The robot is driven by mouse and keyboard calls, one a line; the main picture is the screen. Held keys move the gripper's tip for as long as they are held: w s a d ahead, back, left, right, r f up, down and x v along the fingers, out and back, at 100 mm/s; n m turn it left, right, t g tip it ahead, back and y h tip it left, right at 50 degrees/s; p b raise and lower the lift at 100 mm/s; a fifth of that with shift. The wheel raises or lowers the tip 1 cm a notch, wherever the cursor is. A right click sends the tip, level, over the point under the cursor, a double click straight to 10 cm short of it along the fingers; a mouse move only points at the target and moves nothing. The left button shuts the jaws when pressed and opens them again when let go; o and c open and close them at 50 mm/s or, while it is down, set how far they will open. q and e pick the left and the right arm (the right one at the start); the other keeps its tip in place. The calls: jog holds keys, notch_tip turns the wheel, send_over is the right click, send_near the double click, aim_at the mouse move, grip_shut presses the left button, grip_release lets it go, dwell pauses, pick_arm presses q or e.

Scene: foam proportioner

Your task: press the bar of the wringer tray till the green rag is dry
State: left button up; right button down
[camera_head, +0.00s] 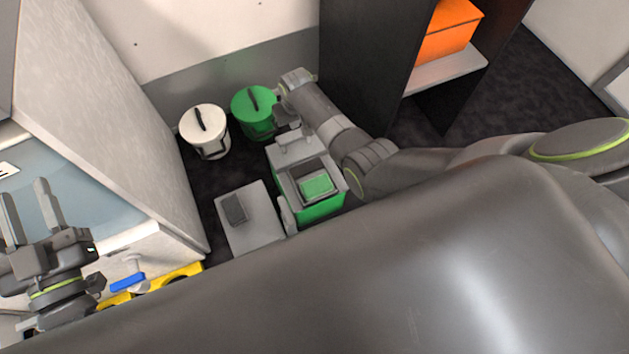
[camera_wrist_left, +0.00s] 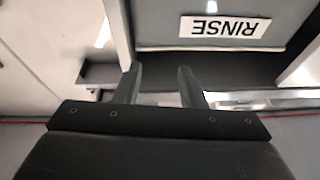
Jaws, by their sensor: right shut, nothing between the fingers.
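The wringer tray (camera_head: 283,171) is a grey-topped green box on the floor in the middle of the head view. The green rag (camera_head: 316,185) lies folded in its recess. The bar (camera_head: 293,139) is a light grey piece at the tray's far end. My right gripper (camera_head: 284,122) is just beyond and above the bar, its fingers partly hidden; I cannot tell whether they touch it. It is shut and empty. My left gripper (camera_head: 26,205) is far left, open and empty, its two fingers apart; they also show in the left wrist view (camera_wrist_left: 157,80).
A white lidded bucket (camera_head: 207,133) and a green lidded bucket (camera_head: 256,112) stand behind the tray. A grey slab with a dark pad (camera_head: 235,209) lies left of it. A dark shelf with an orange box (camera_head: 447,35) stands right. A "RINSE" label (camera_wrist_left: 225,27) shows near my left gripper.

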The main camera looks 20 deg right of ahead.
jog(key=shift+r, duration=0.3)
jog(key=shift+r+p, duration=0.2)
jog(key=shift+p, duration=0.3)
jog(key=shift+r, duration=0.2)
pick_arm(q)
jog(key=shift+s+f+n+g+p, duration=0.55)
jog(key=shift+s+f+g, duration=0.55)
jog(key=shift+f+g, duration=4.15)
pick_arm(e)
jog(key=shift+r, duration=0.45)
jog(key=shift+r+p, duration=0.2)
jog(key=shift+p, duration=0.2)
jog(key=shift+r, duration=0.2)
pick_arm(q)
jog(key=s+d+f+g+h, duration=0.3)
jog(key=s+f+g, duration=0.2)
jog(key=s+f, duration=0.5)
jog(key=shift+s+f+g+p, duration=0.2)
jog(key=shift+f+g+p, duration=0.15)
jog(key=shift+f+p, duration=0.15)
pick_arm(e)
jog(key=shift+r, duration=0.2)
